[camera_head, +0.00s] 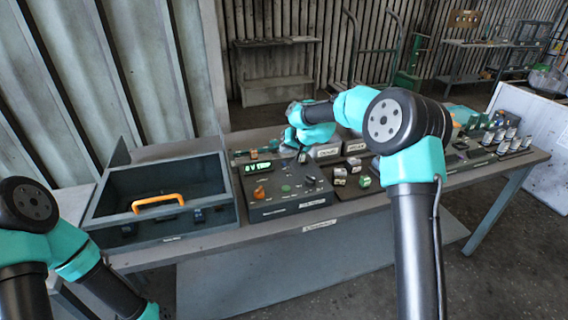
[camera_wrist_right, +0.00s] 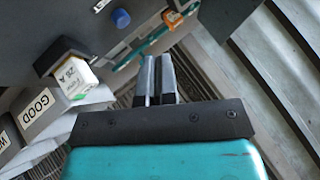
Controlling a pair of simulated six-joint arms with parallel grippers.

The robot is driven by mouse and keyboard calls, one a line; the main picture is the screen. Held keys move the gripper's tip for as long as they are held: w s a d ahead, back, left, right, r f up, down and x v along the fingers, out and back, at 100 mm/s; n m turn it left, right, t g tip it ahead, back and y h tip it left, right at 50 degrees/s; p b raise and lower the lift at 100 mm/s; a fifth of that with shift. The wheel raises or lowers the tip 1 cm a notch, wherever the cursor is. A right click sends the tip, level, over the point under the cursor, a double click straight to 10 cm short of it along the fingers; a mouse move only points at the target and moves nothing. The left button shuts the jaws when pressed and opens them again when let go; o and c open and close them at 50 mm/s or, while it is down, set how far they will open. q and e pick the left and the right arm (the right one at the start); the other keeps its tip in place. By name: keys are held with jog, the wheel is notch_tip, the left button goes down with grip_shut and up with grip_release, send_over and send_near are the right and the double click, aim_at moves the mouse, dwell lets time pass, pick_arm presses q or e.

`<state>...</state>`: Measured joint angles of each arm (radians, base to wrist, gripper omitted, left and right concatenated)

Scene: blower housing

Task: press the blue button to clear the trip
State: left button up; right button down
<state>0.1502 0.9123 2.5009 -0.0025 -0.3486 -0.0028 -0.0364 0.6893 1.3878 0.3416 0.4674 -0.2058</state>
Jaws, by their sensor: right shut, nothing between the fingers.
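In the right wrist view the blue button (camera_wrist_right: 121,18) is a small round cap on the dark control box (camera_wrist_right: 95,35). In the head view I cannot make the button out. My right gripper (camera_head: 301,154) is over the back part of the box. In the wrist view its fingers (camera_wrist_right: 158,62) are together and empty, apart from the blue button in the picture. My left gripper is out of view; only part of that arm shows.
An open grey case (camera_head: 110,212) with an orange handle (camera_head: 158,201) stands left of the box. Small blocks (camera_head: 340,175) and labelled trays, one marked GOOD (camera_wrist_right: 40,108), are to its right. Further right are more panels with several cylinders (camera_head: 508,138). A corrugated wall is behind the bench.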

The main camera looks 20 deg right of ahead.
aim_at(285, 162)
jog(key=shift+f, duration=1.15)
jog(key=shift+f, duration=0.15)
dwell(1.1)
jog(key=shift+f, duration=0.25)
jog(key=shift+f, duration=0.6)
dwell(1.1)
jog(key=shift+r, duration=0.1)
jog(key=shift+r, duration=0.85)
jog(key=shift+r, duration=0.1)
jog(key=shift+r, duration=2.4)
